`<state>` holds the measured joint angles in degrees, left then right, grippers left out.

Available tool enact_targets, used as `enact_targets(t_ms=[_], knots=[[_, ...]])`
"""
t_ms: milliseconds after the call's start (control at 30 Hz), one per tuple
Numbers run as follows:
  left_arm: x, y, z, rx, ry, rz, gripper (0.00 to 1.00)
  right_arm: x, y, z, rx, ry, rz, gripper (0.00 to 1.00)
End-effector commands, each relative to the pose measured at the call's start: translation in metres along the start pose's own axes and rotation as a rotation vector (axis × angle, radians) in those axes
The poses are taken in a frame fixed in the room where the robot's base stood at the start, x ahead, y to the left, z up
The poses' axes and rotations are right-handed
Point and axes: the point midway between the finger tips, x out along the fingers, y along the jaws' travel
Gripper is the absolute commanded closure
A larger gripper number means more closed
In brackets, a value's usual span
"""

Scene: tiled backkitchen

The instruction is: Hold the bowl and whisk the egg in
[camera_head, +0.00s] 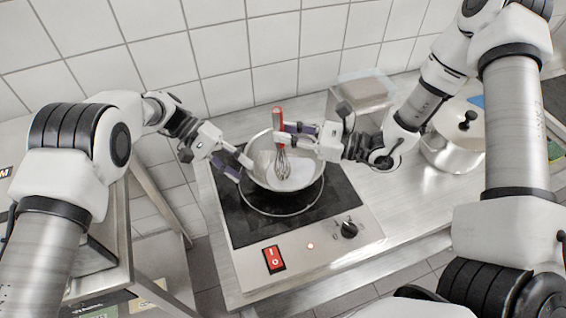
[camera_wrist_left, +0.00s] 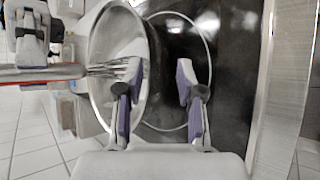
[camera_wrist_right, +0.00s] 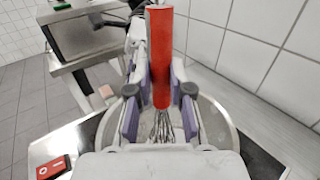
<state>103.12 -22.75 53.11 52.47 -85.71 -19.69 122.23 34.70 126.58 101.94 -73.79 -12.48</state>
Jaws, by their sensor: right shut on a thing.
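The metal bowl (camera_head: 312,174) sits on the black hob and holds a pale patch that I cannot clearly make out as egg. The whisk (camera_head: 278,116) has a red handle and stands nearly upright, its wires inside the bowl. My right gripper (camera_head: 284,134) is shut on the red handle, above the bowl. My left gripper (camera_head: 243,168) is at the bowl's left side. In the left wrist view its fingers (camera_wrist_left: 158,78) are apart, one over the bowl's inside and one outside, with the rim (camera_wrist_left: 149,55) between them. The whisk also shows in the right wrist view (camera_wrist_right: 161,60).
The hob (camera_head: 240,226) has a red switch (camera_head: 274,259) and a black knob (camera_head: 348,229) at the front. A lidded pot (camera_head: 452,150) stands on the counter at right. A clear container (camera_head: 366,92) stands behind the right gripper. The wall is close behind.

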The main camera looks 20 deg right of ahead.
Motion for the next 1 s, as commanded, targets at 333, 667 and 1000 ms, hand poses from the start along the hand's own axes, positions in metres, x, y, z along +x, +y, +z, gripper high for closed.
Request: enact_targets(t_ms=[333,667,1000], knots=[[-0.001,0.000,0.000,0.000,0.000,0.000,0.62,0.000,0.000,0.000,0.000,0.000,0.000,1.00],[-0.030,0.000,0.000,0.001,0.001,0.000,0.62,0.000,0.000,0.000,0.000,0.000,0.000,1.00],[-0.063,0.000,0.000,0.000,0.001,0.001,0.62,0.000,0.000,0.000,0.000,0.000,0.000,1.00]])
